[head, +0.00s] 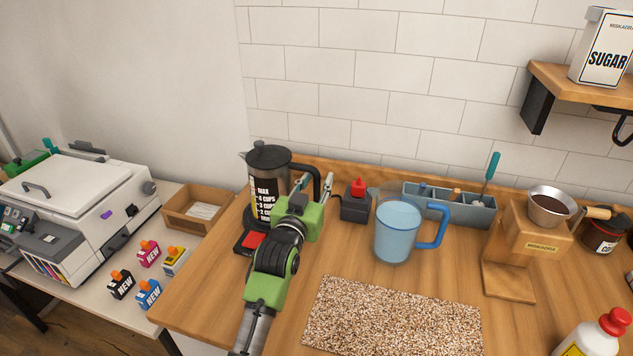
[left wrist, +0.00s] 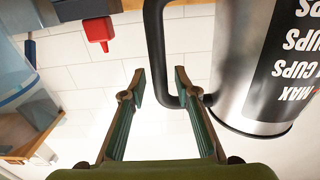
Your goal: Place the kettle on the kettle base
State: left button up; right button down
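The kettle (head: 265,195) is steel with a black lid, black handle and black measuring label; it stands upright at the left of the counter. A dark base with a red switch (head: 253,240) shows at its foot; my arm hides part of this, so I cannot tell how they meet. My left gripper (head: 329,186) is at the handle side of the kettle. In the left wrist view its fingers (left wrist: 160,75) are apart, with the black handle (left wrist: 155,40) showing between the tips, not clamped. The kettle body (left wrist: 250,70) is beside them. My right gripper is not in view.
A black box with a red top (head: 356,204) and a blue mug (head: 397,232) stand right of the gripper. Behind are a grey organizer (head: 470,211) and the tiled wall. A speckled mat (head: 392,318) lies in front. A wooden coffee stand (head: 520,250) is further right.

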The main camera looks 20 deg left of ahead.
pick_arm(q)
jog(key=shift+s, duration=0.1)
jog(key=s+b, duration=0.1)
jog(key=s, duration=1)
jog(key=shift+s+a, duration=0.2)
jog(key=shift+s, duration=0.2)
